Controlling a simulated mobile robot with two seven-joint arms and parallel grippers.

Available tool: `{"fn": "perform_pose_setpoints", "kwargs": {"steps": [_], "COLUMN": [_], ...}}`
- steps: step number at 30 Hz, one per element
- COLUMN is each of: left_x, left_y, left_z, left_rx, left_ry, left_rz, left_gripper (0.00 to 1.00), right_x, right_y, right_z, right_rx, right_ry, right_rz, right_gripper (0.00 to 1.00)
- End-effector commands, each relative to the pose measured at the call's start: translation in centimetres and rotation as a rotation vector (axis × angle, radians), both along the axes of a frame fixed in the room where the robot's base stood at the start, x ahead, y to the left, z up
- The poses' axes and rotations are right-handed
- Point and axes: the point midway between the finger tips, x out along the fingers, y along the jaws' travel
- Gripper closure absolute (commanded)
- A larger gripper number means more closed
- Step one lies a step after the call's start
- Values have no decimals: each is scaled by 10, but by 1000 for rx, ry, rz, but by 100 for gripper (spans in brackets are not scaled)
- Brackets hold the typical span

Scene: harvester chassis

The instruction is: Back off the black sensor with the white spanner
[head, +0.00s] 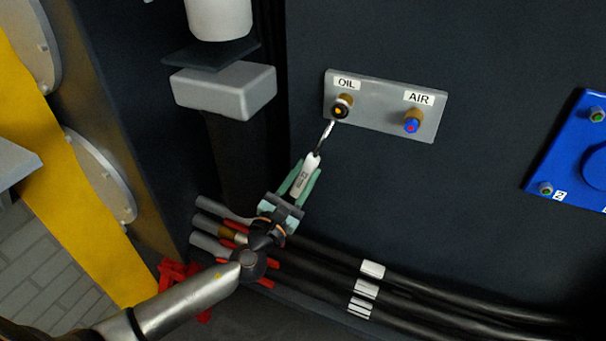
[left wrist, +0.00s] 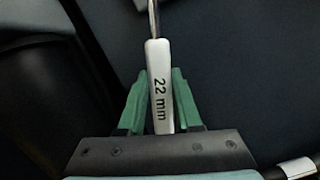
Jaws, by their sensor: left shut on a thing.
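The black sensor (head: 341,108) sits on a brass fitting under the OIL label on a grey plate (head: 381,117). My left gripper (head: 305,177) is shut on the white spanner (head: 308,168), below and left of the sensor. The spanner's white handle, marked 22 mm, also shows between the green fingers in the left wrist view (left wrist: 159,90). Its metal shank points up toward the sensor, and its tip is close to the sensor's lower left edge. I cannot tell whether they touch. The spanner's head is out of the left wrist view. My right gripper is not in view.
A blue sensor (head: 412,126) sits under the AIR label on the same plate. Black hoses (head: 420,295) run below the gripper. A grey block (head: 223,90) juts out at upper left. A blue panel (head: 575,150) is at right. The dark wall between is bare.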

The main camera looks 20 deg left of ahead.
Motion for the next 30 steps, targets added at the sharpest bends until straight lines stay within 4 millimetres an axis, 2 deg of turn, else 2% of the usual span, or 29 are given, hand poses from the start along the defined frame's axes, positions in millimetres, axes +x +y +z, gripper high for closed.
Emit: {"fn": "perform_pose_setpoints", "kwargs": {"steps": [14, 26, 30], "left_x": [0, 0, 0], "left_y": [-26, -29, -35], "left_z": [-6, -6, -7], "left_rx": [-178, -196, -234], "left_ry": [4, 5, 5], "left_rz": [-1, -1, -2], "left_gripper": [100, 100, 100], "right_x": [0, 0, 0], "right_y": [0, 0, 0], "right_z": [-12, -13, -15], "right_rx": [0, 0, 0], "right_ry": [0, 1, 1], "right_rz": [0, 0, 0], "right_gripper": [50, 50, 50]}}
